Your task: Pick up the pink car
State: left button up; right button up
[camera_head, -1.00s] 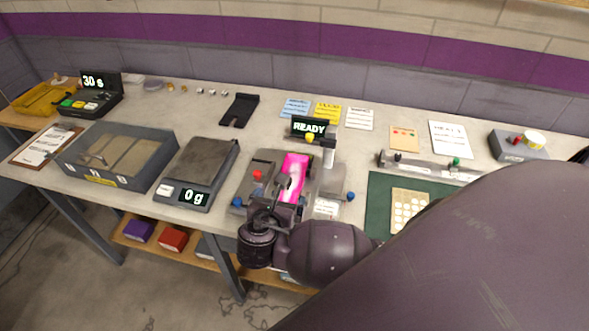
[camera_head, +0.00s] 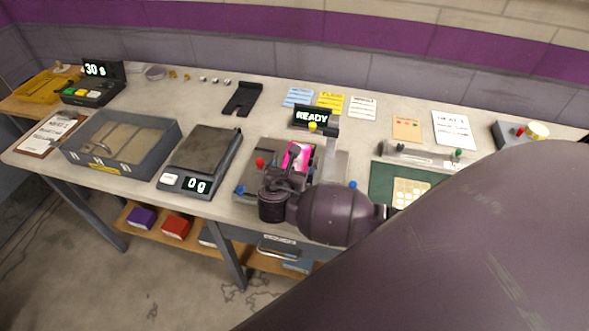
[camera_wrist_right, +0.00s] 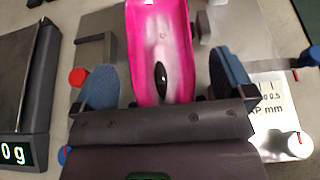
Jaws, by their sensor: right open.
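The pink car (camera_head: 297,156) sits on a grey fixture on the table, in front of the READY display, partly hidden by my right gripper in the head view. In the right wrist view the pink car (camera_wrist_right: 160,50) lies lengthwise between my fingers, with a dark oval on its body. My right gripper (camera_head: 286,178) is over the near end of the car. In the wrist view my right gripper (camera_wrist_right: 165,82) is open, with one blue-padded finger on each side of the car and gaps showing beside it. My left gripper is not in view.
A scale (camera_head: 212,150) reading 0 g stands left of the fixture, and a grey bin (camera_head: 72,152) is further left. The READY display (camera_head: 314,117) is behind the car. A green mat (camera_head: 381,180) lies to the right. Red and blue knobs flank the fixture.

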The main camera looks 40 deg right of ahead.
jog(key=shift+w+d, duration=0.15)
jog(key=c, duration=1.1)
jog(key=shift+o, duration=0.2)
